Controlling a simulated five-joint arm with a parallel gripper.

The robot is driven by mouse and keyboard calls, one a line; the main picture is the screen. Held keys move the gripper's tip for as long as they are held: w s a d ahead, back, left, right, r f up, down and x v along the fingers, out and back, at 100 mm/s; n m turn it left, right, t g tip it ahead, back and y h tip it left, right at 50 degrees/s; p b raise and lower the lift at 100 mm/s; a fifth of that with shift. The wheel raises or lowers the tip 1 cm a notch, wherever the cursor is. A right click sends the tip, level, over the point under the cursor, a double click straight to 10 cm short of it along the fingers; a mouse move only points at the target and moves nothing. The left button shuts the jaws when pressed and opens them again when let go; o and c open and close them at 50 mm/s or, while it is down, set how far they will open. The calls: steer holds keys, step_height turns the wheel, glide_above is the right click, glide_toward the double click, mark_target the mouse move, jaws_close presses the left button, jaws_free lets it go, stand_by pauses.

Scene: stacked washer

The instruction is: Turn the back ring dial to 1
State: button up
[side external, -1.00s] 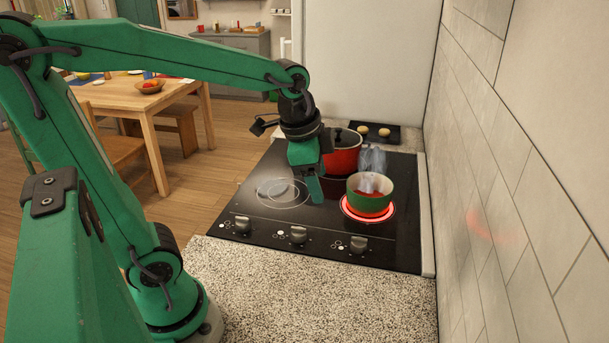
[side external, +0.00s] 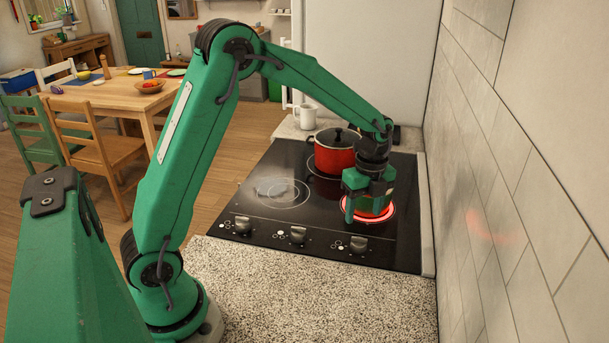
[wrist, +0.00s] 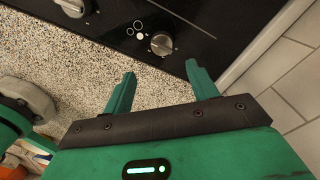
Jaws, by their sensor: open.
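Three grey dials sit along the front of the black cooktop (side external: 270,215): a left dial (side external: 242,224), a middle dial (side external: 298,234) and a right dial (side external: 358,243). The pictures do not make clear which one is the back ring dial. My gripper (side external: 362,210) is open and empty, pointing down above the right side of the cooktop. In the wrist view, the right dial (wrist: 161,44) shows just beyond the gap between my two fingertips (wrist: 161,72), apart from them. Small circle marks lie beside it. Another dial (wrist: 72,7) is cut by the top edge.
A red lidded pot (side external: 335,152) stands on the back of the cooktop. A tiled wall (side external: 520,170) stands close on the right. The speckled counter (side external: 300,295) in front is clear.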

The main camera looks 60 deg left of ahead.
mark_target(361, 238)
steer(key=shift+w+f+m, duration=0.4)
steer(key=shift+f, duration=0.4)
steer(key=shift+s+a+f, duration=0.1)
steer(key=shift+s+f, duration=0.05)
steer(key=shift+f, duration=1.8)
steer(key=shift+s+f, duration=0.15)
steer(key=shift+f, duration=1.8)
steer(key=c, duration=1)
